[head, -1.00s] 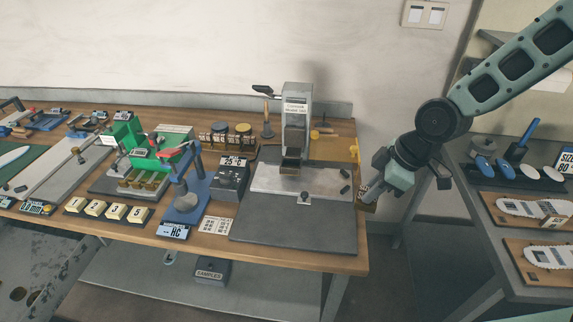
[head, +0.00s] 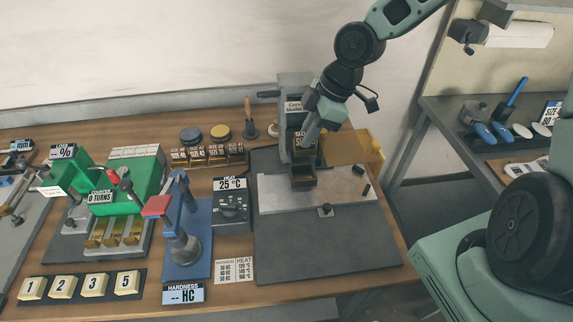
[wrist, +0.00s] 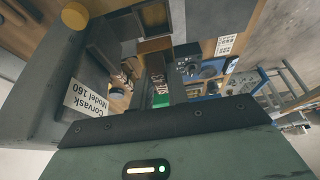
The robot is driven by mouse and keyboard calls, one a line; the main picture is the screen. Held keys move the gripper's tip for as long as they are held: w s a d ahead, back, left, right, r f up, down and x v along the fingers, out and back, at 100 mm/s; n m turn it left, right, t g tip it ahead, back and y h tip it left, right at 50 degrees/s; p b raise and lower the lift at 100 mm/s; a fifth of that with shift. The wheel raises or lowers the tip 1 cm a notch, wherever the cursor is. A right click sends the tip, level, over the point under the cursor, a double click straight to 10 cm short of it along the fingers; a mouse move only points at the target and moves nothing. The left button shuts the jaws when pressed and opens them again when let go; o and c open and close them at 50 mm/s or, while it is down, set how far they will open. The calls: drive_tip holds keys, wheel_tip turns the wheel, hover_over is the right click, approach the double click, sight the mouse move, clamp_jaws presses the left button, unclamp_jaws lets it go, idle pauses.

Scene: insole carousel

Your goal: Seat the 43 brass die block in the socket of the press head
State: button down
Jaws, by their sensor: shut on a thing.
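The press (head: 297,92) stands at the back right of the bench in the head view. It is a grey column labelled Corvask Model 160, and its labelled body also shows in the wrist view (wrist: 85,105). My gripper (head: 311,137) points down at the right front of the press head and covers part of it. It is shut on the brass die block (head: 305,151), whose brown face also shows in the wrist view (wrist: 155,46). A dark open box-shaped piece (head: 303,178) sits just below the block. Whether the block touches the socket is hidden, and its number is unreadable.
A rack of size-labelled die blocks (head: 207,156) stands left of the press. The grey mat (head: 325,240) in front is mostly clear. A 25 °C control box (head: 231,208) stands left.

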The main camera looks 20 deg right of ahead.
wheel_tip(320, 180, down, 10)
drive_tip(key=shift+r+b, duration=0.15)
drive_tip(key=shift+b, duration=0.2)
drive_tip(key=c, duration=1.4)
unclamp_jaws()
drive_tip(key=shift+o, duration=0.2)
